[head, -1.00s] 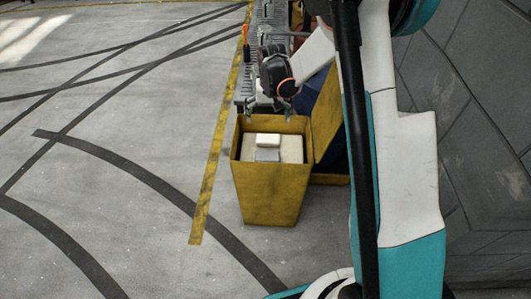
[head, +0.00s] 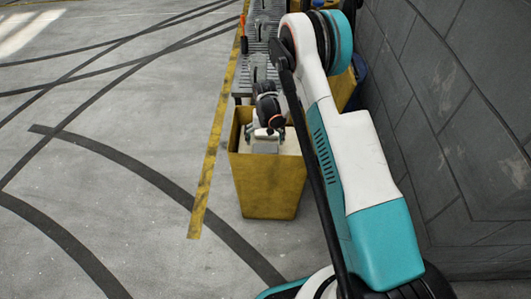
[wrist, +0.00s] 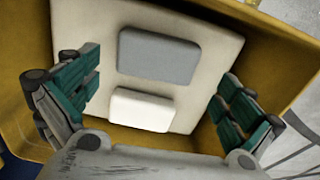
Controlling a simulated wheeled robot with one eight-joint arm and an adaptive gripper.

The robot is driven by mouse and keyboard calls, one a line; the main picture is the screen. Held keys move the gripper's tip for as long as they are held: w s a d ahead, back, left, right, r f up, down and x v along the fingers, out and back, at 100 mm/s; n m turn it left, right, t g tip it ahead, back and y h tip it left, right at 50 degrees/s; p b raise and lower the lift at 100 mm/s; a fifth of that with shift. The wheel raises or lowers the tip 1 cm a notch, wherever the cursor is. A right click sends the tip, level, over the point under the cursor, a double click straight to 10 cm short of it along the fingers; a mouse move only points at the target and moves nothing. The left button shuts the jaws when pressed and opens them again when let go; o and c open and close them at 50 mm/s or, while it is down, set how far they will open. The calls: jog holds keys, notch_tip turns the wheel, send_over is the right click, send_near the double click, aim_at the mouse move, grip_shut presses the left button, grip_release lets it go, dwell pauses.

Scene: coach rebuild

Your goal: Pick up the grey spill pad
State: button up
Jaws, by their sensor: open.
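The grey spill pad (wrist: 157,57) lies flat on a cream surface inside a yellow bin, upper middle in the wrist view. A white pad (wrist: 141,110) lies beside it, nearer my gripper's palm. My gripper (wrist: 157,98) is open, with its green-padded fingers at either side of the two pads, and nothing is between them in its hold.
The yellow bin (head: 268,187) has walls close around my gripper. Its cream inner surface (wrist: 213,45) carries both pads. A roller conveyor (head: 243,78) runs behind it. A grey panelled wall (head: 450,110) stands at right. The floor at left is clear.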

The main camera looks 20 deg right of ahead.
aim_at(266, 148)
jog(key=shift+w+d+f+b, duration=0.1)
jog(key=shift+f+b, duration=0.65)
jog(key=shift+f, duration=0.8)
jog(key=shift+w+d+f+b, duration=0.1)
jog(key=shift+f+b, duration=0.65)
jog(key=shift+f, duration=0.8)
jog(key=shift+s+r, duration=0.1)
jog(key=c, duration=0.6)
